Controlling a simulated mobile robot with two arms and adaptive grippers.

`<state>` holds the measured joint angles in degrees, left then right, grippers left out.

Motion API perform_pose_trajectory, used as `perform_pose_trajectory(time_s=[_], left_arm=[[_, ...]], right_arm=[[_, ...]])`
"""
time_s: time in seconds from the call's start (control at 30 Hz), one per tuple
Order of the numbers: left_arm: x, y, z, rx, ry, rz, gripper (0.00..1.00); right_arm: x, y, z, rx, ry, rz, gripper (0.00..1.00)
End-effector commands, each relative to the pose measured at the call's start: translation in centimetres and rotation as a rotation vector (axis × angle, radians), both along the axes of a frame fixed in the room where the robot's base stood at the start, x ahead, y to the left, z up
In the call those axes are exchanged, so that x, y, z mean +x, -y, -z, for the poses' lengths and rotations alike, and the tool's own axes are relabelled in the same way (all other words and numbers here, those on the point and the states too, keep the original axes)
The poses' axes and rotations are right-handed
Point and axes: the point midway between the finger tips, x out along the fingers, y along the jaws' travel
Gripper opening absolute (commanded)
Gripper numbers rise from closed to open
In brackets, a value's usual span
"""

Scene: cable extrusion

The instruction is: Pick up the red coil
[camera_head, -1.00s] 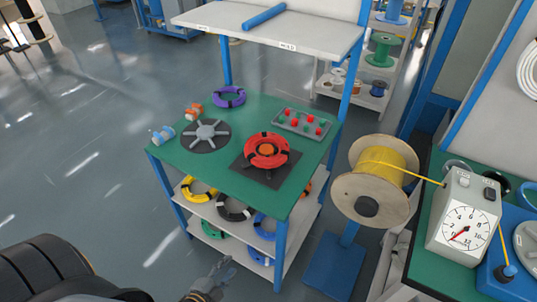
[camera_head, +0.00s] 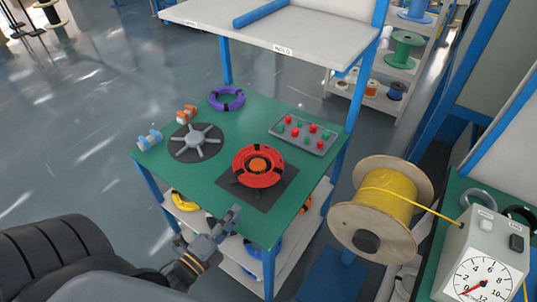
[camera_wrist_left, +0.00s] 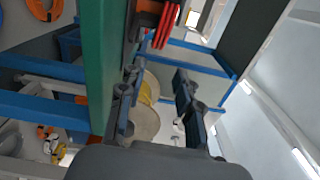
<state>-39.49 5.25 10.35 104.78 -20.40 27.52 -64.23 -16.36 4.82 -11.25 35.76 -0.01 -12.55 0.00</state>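The red coil (camera_head: 259,152) lies around an orange-centred spindle on a dark square plate (camera_head: 285,185), on the green table top (camera_head: 228,180). It has black ties. My left gripper (camera_head: 232,218) is at the front edge of the table, nearer to me than the coil and apart from it. In the left wrist view the two fingers of the left gripper (camera_wrist_left: 155,95) are spread with nothing between them. The red coil also shows there (camera_wrist_left: 166,26), at the top beyond the fingers, beside the green table edge (camera_wrist_left: 98,60). My right gripper is not in view.
A grey star-shaped spider (camera_head: 197,140), a purple coil (camera_head: 227,98) and a button panel (camera_head: 303,134) are on the table. A white shelf (camera_head: 290,30) rises behind. A yellow cable spool (camera_head: 380,205) stands close to the right. Coils lie on the lower shelf.

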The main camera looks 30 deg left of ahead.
Motion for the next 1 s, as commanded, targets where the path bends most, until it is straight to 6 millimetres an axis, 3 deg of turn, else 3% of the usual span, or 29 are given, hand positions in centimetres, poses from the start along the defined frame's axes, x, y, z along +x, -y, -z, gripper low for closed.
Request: perform_pose_trajectory(time_s=[0.17, 0.5, 0.67, 0.83, 1.0], left_arm=[[2.1, 0.2, -0.2, 0.001, 0.004, 0.001, 0.34], [8.0, 0.6, -0.1, 0.001, 0.001, 0.0, 0.34], [8.9, 0.7, 0.0, 0.0, -0.001, 0.0, 0.34], [11.2, 0.7, -0.1, -0.001, 0.001, -0.001, 0.34], [13.3, 0.9, 0.2, -0.001, 0.001, 0.0, 0.34]], right_arm=[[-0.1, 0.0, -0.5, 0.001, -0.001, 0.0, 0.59], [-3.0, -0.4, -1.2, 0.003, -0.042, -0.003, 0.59], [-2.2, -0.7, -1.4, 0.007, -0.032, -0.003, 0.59], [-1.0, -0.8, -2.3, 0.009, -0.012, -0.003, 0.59], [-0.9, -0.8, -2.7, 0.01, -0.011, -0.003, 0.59]])
